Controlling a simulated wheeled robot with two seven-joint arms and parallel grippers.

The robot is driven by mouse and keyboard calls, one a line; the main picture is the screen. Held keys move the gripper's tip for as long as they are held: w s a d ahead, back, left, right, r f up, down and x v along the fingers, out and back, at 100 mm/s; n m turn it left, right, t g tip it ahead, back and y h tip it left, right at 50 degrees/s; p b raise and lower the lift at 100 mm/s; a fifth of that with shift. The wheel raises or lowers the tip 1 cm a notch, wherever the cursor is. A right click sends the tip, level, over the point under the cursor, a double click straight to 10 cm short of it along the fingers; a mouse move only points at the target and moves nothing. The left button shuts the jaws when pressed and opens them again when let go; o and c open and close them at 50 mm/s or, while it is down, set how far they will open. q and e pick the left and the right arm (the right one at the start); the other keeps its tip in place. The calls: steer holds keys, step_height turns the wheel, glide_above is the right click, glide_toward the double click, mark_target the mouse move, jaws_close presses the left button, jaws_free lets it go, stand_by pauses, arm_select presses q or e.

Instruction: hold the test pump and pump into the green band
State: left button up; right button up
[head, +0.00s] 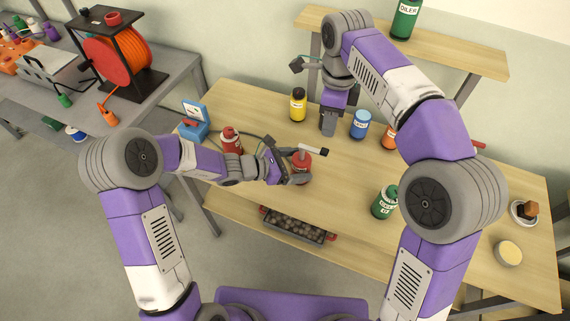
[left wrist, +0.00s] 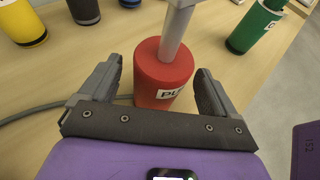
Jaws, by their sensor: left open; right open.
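The test pump is a red cylinder (head: 302,160) with a grey rod and a T-shaped handle, upright on the wooden bench. In the left wrist view the pump (left wrist: 160,78) stands between my two fingers, its label partly cut off. My left gripper (head: 293,174) is open around the pump, with a gap visible at least on the right side. My right gripper (head: 328,125) is open and empty, pointing down behind the pump. A blue device with a pale face (head: 195,120) stands at the bench's left end; I cannot make out a green band on it.
A red bottle (head: 231,140), yellow bottle (head: 298,105), blue bottle (head: 360,124), orange bottle (head: 389,136) and green bottle (head: 384,202) stand around the pump. A dark cable runs from the pump toward the left.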

arm_select(q)
steer(key=shift+x, duration=0.9)
steer(key=shift+c, duration=0.5)
steer(key=c, duration=1.1)
steer(key=shift+o, duration=0.2)
arm_select(e)
steer(key=shift+c, duration=0.3)
steer(key=shift+n, duration=0.3)
steer(key=c, duration=0.5)
steer(key=shift+n, duration=0.5)
steer(key=shift+c, duration=1.1)
steer(key=n, duration=0.4)
steer(key=shift+f+n, duration=0.25)
steer(key=shift+n, duration=0.05)
jaws_close()
steer(key=shift+f+n, duration=1.05)
steer(key=shift+f, duration=0.7)
steer(key=shift+f+n, duration=1.05)
steer(key=shift+f, duration=0.65)
